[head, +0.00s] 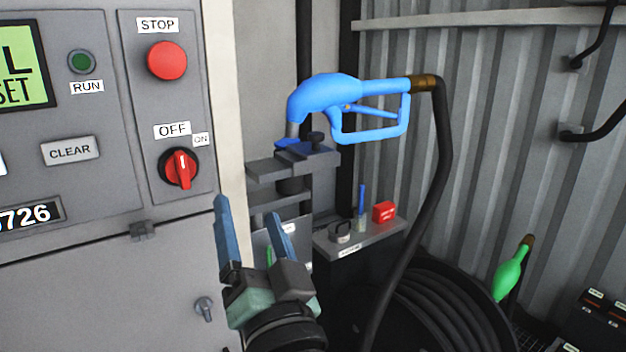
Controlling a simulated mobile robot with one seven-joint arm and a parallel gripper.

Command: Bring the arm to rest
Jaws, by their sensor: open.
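My gripper (252,226) is in the lower middle of the head view, with its two blue fingers pointing up. The fingers are apart and nothing shows between them. It is in front of the grey cabinet, below and right of the red OFF/ON rotary switch (181,169). The blue fuel nozzle (330,92) rests with its spout down in a grey holder (280,168), above and right of my gripper and apart from it. Most of my arm is outside the view.
The control panel (105,110) with a red STOP button (167,60) is at left. A black hose (443,150) hangs from the nozzle past a small shelf (380,238) bearing a red box (384,212). A hose reel (440,310) and a green nozzle (512,273) are at lower right.

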